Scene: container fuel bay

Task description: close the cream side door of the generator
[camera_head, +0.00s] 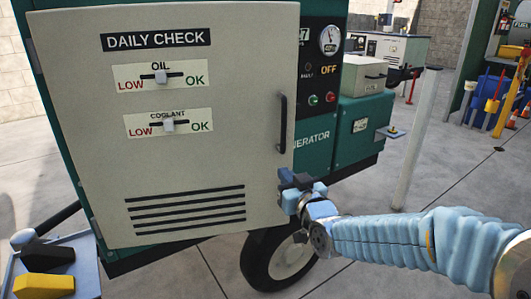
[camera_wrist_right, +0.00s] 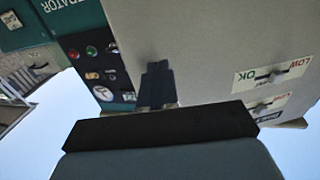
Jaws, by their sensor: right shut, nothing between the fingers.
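The generator's cream side door (camera_head: 215,100) fills the left and middle of the head view, with oil and coolant gauges, vent slots and a black vertical handle (camera_head: 283,123). It lies across the teal generator body (camera_head: 345,150); I cannot tell whether it is fully flush. My right gripper (camera_head: 296,182) is shut and empty at the door's lower right edge, below the handle. In the right wrist view its dark fingers (camera_wrist_right: 157,85) are together in front of the cream door (camera_wrist_right: 205,50). Whether they touch it is unclear. My left gripper is not in view.
A control panel (camera_head: 320,70) with a gauge and buttons sits right of the door. A wheel (camera_head: 285,258) is below it. A pale post (camera_head: 416,135) stands to the right. A blue-grey plate (camera_head: 85,265) with black and yellow blocks is at lower left. Open concrete floor lies at right.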

